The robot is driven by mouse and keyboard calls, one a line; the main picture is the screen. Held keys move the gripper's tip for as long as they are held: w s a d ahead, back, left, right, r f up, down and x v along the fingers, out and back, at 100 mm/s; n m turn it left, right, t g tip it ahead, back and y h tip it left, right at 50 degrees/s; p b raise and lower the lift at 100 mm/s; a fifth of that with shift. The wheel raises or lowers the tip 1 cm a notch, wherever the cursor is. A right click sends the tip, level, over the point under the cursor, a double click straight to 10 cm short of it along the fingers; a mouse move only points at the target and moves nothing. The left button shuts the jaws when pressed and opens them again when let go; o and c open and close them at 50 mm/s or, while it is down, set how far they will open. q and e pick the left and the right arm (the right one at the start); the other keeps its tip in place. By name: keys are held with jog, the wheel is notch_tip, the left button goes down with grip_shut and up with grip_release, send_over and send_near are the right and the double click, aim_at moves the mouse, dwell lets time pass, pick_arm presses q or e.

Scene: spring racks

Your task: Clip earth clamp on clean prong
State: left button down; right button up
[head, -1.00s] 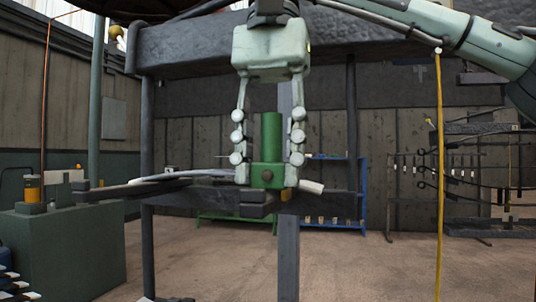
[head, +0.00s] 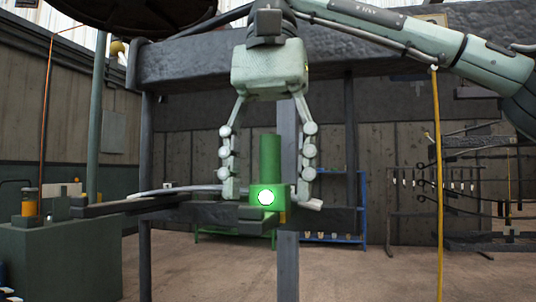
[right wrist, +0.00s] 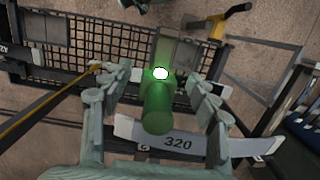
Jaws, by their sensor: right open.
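The green earth clamp (head: 270,155) stands upright on a dark horizontal bar, which looks like the prong (head: 130,203). A round lamp on its lower block glows white. In the right wrist view the clamp (right wrist: 157,110) lies between the fingers, its lamp lit. My right gripper (head: 268,188) is open, with one finger on each side of the clamp and a visible gap to its handle. It also shows open in the right wrist view (right wrist: 158,76). A grey cable (head: 175,189) runs left from behind the clamp. The clamp's jaw contact is hidden. My left gripper is out of view.
A heavy dark beam (head: 190,55) crosses above, with a grey post (head: 288,260) behind the clamp. A yellow strap (head: 438,190) hangs at the right. A plate marked 320 (right wrist: 178,143) lies below the clamp in the wrist view. Racks (head: 480,180) stand at the back right.

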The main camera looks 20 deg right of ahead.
aim_at(267, 126)
jog(key=shift+w+d+r, duration=0.1)
jog(key=shift+w+r, duration=0.05)
jog(key=shift+r, duration=1.4)
jog(key=shift+w+r, duration=0.15)
jog(key=shift+r, duration=1.4)
jog(key=shift+d+r, duration=0.15)
jog(key=shift+r, duration=0.35)
